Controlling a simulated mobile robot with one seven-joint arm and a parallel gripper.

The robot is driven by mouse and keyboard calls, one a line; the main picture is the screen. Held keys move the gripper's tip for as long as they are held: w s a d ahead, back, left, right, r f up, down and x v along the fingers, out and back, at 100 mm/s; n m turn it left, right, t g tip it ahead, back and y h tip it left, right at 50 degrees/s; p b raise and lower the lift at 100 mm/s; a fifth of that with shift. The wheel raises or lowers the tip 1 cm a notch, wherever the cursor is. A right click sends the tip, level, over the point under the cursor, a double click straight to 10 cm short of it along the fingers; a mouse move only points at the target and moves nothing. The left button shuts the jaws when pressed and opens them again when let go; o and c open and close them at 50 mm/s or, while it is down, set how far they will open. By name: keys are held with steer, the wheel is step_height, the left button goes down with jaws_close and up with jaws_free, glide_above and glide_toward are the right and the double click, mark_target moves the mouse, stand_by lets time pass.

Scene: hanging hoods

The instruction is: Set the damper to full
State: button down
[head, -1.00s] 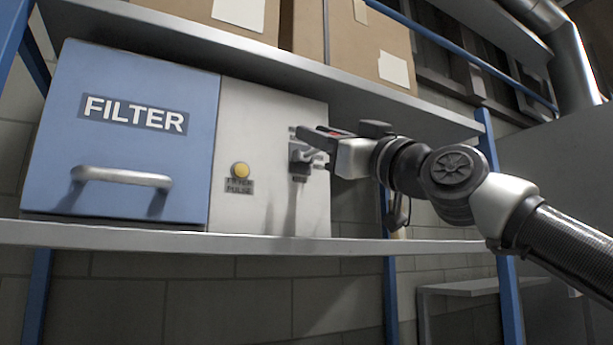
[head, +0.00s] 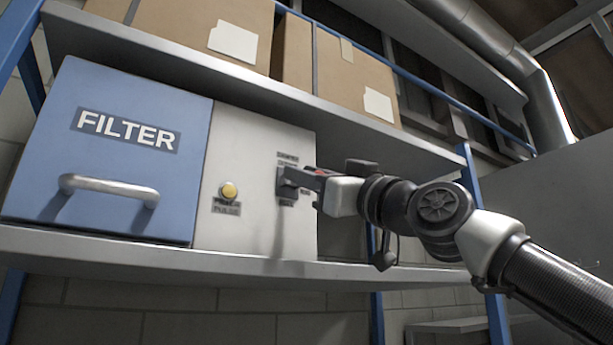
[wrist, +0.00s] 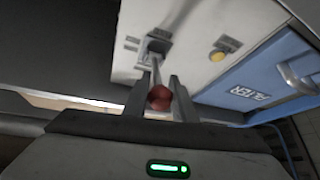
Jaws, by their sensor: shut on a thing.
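The damper control (head: 287,182) is a small dark lever unit on the white panel, with small labels around it that I cannot read clearly. In the wrist view, its metal lever (wrist: 156,68) sticks out from the dark mount (wrist: 157,42) and ends in a red knob (wrist: 159,97). My gripper (head: 300,177) is at the lever in the head view. In the wrist view, my gripper's fingers (wrist: 159,92) stand on either side of the red knob and are shut on it. The fingers partly hide the lever in the head view, and its exact setting cannot be read.
Left of the damper are a yellow button (head: 228,190) and a blue filter drawer (head: 110,150) with a bar handle. The cabinet stands on a grey shelf (head: 200,257). Another shelf (head: 250,95) with cardboard boxes (head: 355,80) lies close above. A blue post (head: 485,230) stands at right.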

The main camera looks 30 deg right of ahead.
steer(key=shift+a, duration=0.1)
stand_by(0.7)
steer(key=c, duration=1.8)
jaws_free()
steer(key=shift+s, duration=0.1)
steer(key=o, duration=0.3)
steer(key=shift+s, duration=0.2)
steer(key=shift+o, duration=0.2)
steer(key=shift+w, duration=0.1)
steer(key=shift+s+d+f, duration=0.2)
steer(key=shift+s+f, duration=0.05)
steer(key=shift+s, duration=0.1)
steer(key=b+v, duration=0.1)
steer(key=v, duration=1.5)
steer(key=shift+s, duration=0.25)
